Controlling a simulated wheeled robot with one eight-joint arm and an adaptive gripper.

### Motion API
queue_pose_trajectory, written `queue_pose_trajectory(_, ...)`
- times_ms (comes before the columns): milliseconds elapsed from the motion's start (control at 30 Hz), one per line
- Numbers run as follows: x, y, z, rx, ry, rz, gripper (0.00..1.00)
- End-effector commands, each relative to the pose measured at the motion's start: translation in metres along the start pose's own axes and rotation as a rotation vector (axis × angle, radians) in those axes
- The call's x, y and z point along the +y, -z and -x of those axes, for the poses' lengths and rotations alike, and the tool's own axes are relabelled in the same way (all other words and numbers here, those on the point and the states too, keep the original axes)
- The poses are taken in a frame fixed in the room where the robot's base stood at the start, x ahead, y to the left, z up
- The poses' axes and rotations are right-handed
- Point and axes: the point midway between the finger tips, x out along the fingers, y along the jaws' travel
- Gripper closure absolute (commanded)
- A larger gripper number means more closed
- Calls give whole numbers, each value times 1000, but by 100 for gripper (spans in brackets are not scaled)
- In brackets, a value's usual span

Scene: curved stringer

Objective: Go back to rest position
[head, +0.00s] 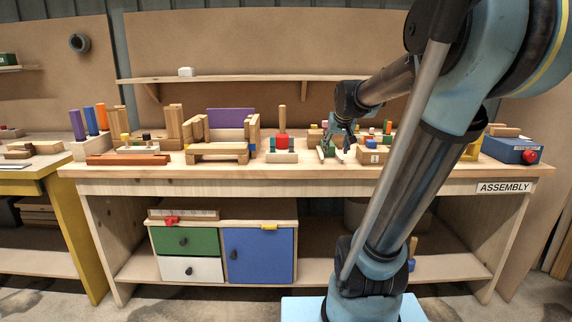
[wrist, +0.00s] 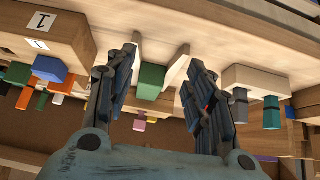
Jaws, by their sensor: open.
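My gripper (head: 338,138) is at the end of my arm, just above the workbench in the head view, right of the middle. In the wrist view my gripper (wrist: 160,82) is open, its two dark fingers apart. A green block (wrist: 151,78) shows between and beyond the fingers, flanked by two pale wooden prongs (wrist: 177,66). I cannot tell whether the fingers touch them. No object is seen held. My arm crosses the right half of the head view and hides part of the bench.
The workbench (head: 300,172) carries several wooden toys, including a red-and-green piece (head: 282,143). A blue box with a red button (head: 512,150) sits at its right end. A cabinet (head: 259,256) stands below. A wall shelf (head: 240,79) runs behind.

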Motion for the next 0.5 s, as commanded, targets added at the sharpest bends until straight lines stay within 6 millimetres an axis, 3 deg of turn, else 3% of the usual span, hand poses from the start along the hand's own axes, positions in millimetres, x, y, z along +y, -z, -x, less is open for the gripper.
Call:
queue_pose_trajectory(100, -1, -57, 7, -70, 1, 3, 51)
queue_pose_trajectory(500, -2, -244, 18, -310, 4, 11, 51)
